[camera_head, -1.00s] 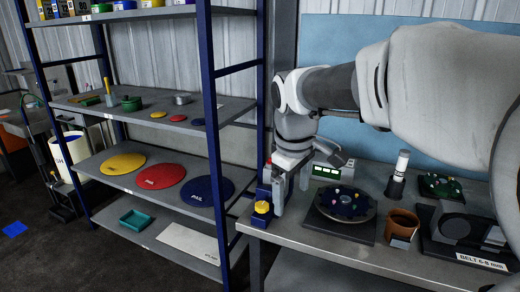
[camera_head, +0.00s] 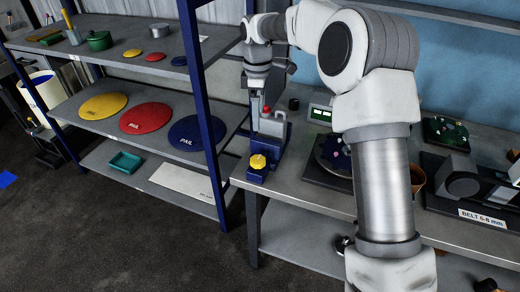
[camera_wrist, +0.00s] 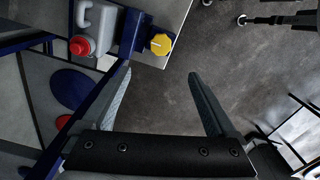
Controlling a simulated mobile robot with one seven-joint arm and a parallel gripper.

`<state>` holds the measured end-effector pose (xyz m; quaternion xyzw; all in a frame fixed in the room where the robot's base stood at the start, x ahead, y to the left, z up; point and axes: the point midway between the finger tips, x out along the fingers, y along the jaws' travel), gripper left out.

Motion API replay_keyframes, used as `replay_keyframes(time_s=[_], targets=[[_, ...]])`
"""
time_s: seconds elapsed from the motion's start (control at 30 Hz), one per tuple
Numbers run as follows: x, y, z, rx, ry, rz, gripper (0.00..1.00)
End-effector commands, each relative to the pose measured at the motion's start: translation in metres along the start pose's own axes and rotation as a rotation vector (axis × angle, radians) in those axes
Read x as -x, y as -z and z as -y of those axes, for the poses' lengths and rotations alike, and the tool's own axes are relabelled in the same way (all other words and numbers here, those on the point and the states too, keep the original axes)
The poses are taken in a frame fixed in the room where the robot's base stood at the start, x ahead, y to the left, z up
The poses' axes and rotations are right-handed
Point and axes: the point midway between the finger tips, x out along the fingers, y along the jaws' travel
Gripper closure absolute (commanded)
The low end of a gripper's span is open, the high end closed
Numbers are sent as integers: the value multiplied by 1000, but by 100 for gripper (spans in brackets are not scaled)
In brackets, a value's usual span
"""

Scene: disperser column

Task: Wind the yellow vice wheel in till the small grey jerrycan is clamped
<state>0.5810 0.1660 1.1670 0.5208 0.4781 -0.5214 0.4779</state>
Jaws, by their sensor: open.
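The small grey jerrycan (camera_head: 272,127) with a red cap stands upright in the blue vice (camera_head: 276,155) at the bench's left end. The yellow vice wheel (camera_head: 258,162) is on the vice's front, facing the bench edge. In the wrist view the jerrycan (camera_wrist: 98,27) is at upper left and the yellow wheel (camera_wrist: 160,44) at top centre, beyond the fingertips. My gripper (camera_wrist: 160,82) is open and empty, with its two fingers spread below the wheel in that view. I cannot tell whether the vice jaws touch the jerrycan.
A round dark plate (camera_head: 334,153), a green display box (camera_head: 320,114) and a belt machine (camera_head: 465,188) are on the bench. A shelf rack (camera_head: 92,80) with coloured discs stands to the left. The floor before the bench (camera_head: 190,255) is clear.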

Motion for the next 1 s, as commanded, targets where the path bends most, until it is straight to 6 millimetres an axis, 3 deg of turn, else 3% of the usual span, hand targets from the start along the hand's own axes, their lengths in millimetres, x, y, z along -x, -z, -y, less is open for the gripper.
replay_keyframes(time_s=[0.17, 0.7, 1.0], targets=[[-21, 0, 1, 2, 4, 1, 7], [-135, 0, 1, 0, 4, 1, 7], [-169, 0, 0, 0, 0, 0, 7]])
